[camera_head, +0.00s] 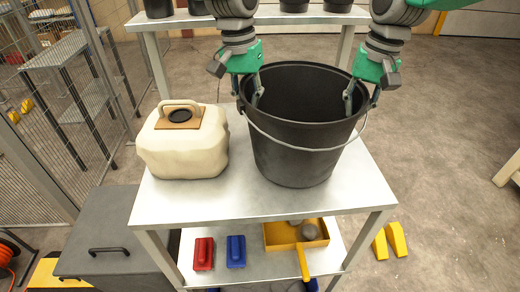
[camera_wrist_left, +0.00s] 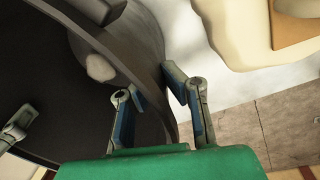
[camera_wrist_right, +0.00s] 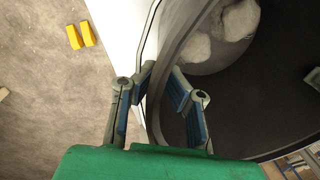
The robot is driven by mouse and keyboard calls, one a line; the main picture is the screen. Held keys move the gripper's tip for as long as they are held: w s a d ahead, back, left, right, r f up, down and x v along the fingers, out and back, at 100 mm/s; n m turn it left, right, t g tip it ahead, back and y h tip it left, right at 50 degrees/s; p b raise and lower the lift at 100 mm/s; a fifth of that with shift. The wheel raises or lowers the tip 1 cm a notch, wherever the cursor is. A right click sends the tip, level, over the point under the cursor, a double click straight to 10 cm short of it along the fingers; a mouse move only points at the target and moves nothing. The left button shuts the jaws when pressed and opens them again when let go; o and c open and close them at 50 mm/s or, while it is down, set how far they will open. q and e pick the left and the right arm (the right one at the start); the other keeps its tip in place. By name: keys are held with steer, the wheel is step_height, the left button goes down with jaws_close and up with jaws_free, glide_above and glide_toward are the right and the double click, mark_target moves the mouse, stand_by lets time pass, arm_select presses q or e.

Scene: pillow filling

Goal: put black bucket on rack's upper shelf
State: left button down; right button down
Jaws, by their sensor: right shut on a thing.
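The black bucket (camera_head: 290,150) is upright over the near metal table top (camera_head: 345,180); I cannot tell whether its base touches. Its wire handle hangs across the front. My right gripper (camera_head: 361,96) is shut on the right side of the rim, with one finger inside and one outside, as the right wrist view (camera_wrist_right: 163,72) shows. My left gripper (camera_head: 249,92) straddles the left side of the rim; in the left wrist view (camera_wrist_left: 153,82) I cannot tell whether it pinches it. Pale lumps show inside the bucket in both wrist views. A rack shelf (camera_head: 330,18) holding dark pots stands at the back.
A cream canister (camera_head: 185,145) stands left of the bucket on the table. The lower shelf (camera_head: 345,240) holds a red block (camera_head: 203,254), a blue block (camera_head: 236,251) and a yellow scoop tray (camera_head: 280,236). A grey box (camera_head: 105,235) and wire fencing (camera_head: 60,110) are left.

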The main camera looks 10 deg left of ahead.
arm_select(q)
steer(key=shift+a+f, duration=0.1)
steer(key=shift+f, duration=0.3)
arm_select(e)
steer(key=shift+d+f, duration=0.2)
steer(key=shift+f, duration=0.2)
arm_select(q)
steer(key=c, duration=2)
jaws_free()
steer(key=shift+s, duration=0.1)
arm_select(e)
steer(key=c, duration=1.9)
jaws_free()
steer(key=shift+c, duration=0.2)
arm_select(q)
steer(key=shift+o, duration=1.4)
arm_select(e)
steer(key=shift+o, duration=1.2)
steer(key=shift+a+r, duration=0.1)
arm_select(q)
steer(key=shift+a, duration=0.15)
arm_select(e)
steer(key=shift+a, duration=0.2)
steer(key=shift+a, duration=0.1)
